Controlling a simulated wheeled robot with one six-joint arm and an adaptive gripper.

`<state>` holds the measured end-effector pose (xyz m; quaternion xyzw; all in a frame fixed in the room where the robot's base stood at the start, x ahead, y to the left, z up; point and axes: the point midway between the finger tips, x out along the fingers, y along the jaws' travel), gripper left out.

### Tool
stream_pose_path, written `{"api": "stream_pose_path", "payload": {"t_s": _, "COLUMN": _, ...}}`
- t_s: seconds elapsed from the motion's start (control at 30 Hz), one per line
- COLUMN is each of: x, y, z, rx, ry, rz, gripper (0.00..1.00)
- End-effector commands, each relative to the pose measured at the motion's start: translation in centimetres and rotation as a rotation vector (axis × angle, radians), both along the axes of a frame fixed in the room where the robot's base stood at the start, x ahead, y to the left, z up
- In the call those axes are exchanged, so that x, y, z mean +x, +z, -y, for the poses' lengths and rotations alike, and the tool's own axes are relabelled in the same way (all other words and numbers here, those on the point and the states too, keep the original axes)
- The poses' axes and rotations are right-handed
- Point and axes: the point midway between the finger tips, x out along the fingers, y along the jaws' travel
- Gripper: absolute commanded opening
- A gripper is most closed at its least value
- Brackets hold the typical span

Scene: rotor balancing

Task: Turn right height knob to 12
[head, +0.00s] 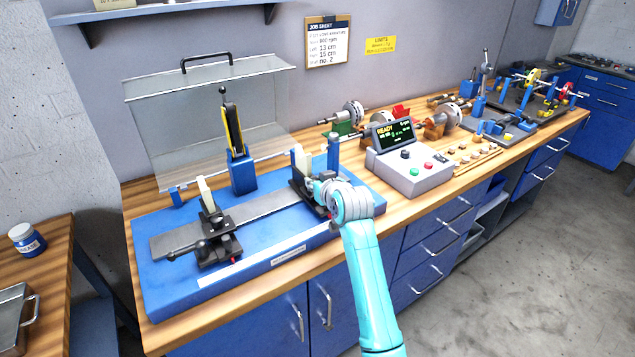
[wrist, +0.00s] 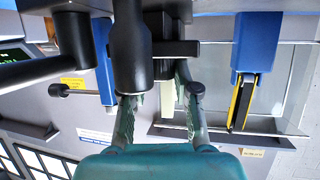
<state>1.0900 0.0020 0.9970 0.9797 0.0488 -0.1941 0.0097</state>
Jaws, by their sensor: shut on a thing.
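The balancing machine has a blue base (head: 160,275) with a grey rail and two black supports. The right support (head: 303,178) carries a pale upright block. My gripper (head: 325,190) is at the right support's near right side, and my wrist hides much of it in the head view. In the wrist view my gripper (wrist: 160,100) has its fingers around black parts of the support, with a thick black cylinder (wrist: 130,45) in front. The jaws are shut on what appears to be the right height knob; the knob itself is largely hidden. No height scale is readable. The left support (head: 215,240) stands apart.
A clear guard (head: 200,115) stands raised behind the machine. A blue post with a yellow-edged black arm (head: 233,130) stands at the back. The control box (head: 410,170) shows READY at right. A job sheet (head: 327,42) hangs on the wall.

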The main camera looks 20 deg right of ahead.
Motion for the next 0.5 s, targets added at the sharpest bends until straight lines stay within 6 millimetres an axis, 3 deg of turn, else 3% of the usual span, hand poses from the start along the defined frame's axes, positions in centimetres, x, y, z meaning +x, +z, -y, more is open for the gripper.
{"api": "stream_pose_path", "payload": {"t_s": 0.5, "x": -0.01, "y": -0.11, "z": -0.11, "rx": -0.001, "ry": -0.140, "rz": -0.003, "gripper": 0.00}}
